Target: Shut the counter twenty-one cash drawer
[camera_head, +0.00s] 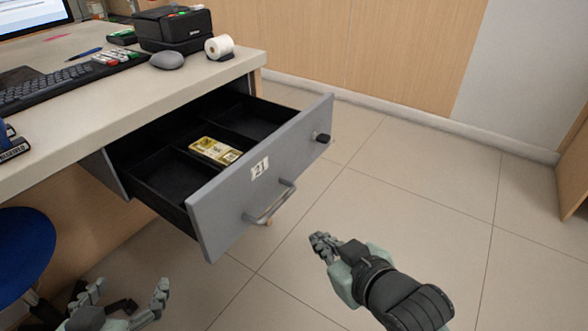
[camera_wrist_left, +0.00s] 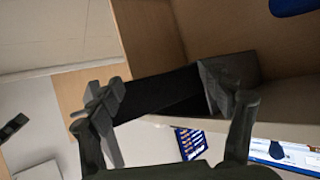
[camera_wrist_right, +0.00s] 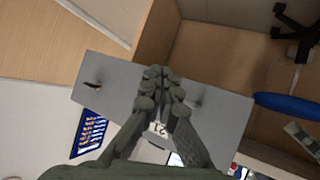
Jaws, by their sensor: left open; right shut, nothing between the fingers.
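The grey cash drawer (camera_head: 228,205) marked 21 stands pulled out from under the counter. Its front has a bar handle (camera_head: 272,204) and a small black knob (camera_head: 322,137). Yellow banknotes (camera_head: 216,150) lie in one of its black compartments. My right gripper (camera_head: 321,243) is shut and empty, in front of the drawer and to the right of the handle. In the right wrist view the drawer front (camera_wrist_right: 222,112) lies beyond the shut fingers (camera_wrist_right: 160,86), which partly cover it. My left gripper (camera_head: 128,293) is open and empty at the lower left, below the drawer.
The counter top (camera_head: 95,110) holds a keyboard (camera_head: 60,85), a mouse (camera_head: 167,60), a black printer (camera_head: 174,27) and a paper roll (camera_head: 219,47). A blue chair (camera_head: 22,250) stands at the left. The tiled floor (camera_head: 400,190) to the right is clear.

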